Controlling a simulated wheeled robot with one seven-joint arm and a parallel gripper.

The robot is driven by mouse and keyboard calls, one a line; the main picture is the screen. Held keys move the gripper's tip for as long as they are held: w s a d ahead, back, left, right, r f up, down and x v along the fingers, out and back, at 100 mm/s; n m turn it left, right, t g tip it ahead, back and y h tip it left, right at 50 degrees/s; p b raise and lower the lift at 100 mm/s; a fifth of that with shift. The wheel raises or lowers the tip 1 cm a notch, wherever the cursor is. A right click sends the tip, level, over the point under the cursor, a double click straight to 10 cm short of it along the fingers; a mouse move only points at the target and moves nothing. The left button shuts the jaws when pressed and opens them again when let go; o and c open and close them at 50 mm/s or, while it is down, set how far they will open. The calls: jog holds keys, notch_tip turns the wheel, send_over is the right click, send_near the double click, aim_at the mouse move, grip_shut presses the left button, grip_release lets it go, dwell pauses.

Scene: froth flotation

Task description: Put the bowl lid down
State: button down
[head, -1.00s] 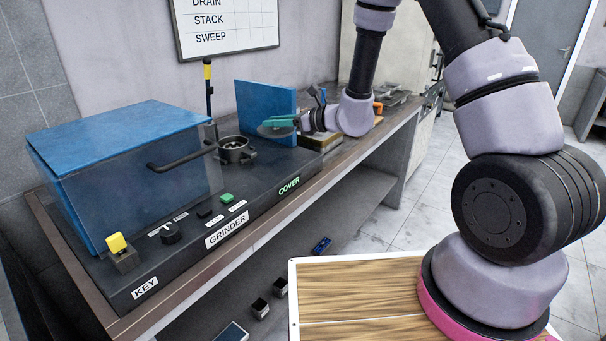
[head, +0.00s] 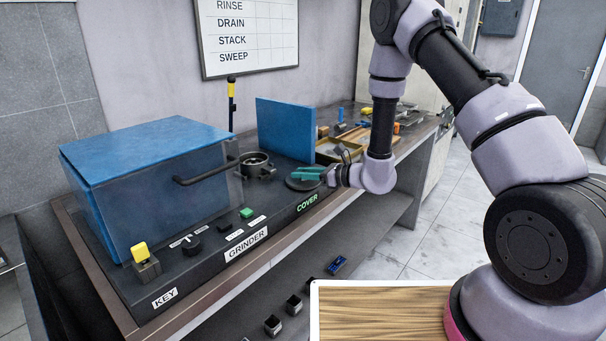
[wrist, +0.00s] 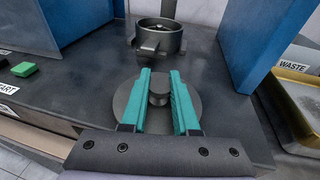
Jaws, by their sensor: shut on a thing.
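The bowl lid is a dark grey disc (wrist: 193,113) with a round knob, which stands between my finger pads in the wrist view. My gripper (wrist: 159,90) with teal fingers is shut on the knob. In the head view the lid (head: 299,185) is low over the black grinder deck by the COVER label; I cannot tell whether it touches the deck. The grinder bowl (head: 256,163) is uncovered, behind and left of the lid. The bowl also shows ahead of the fingers in the wrist view (wrist: 158,43).
A blue upright panel (head: 285,130) stands behind the lid. The blue grinder housing (head: 145,170) with a black handle is at left. A yellow-rimmed tray labelled WASTE (wrist: 296,88) is at right. A green button (head: 246,213) and a yellow key (head: 140,252) are on the deck.

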jog(key=c, duration=0.7)
grip_release()
jog(key=shift+f, duration=0.1)
jog(key=shift+o, duration=0.2)
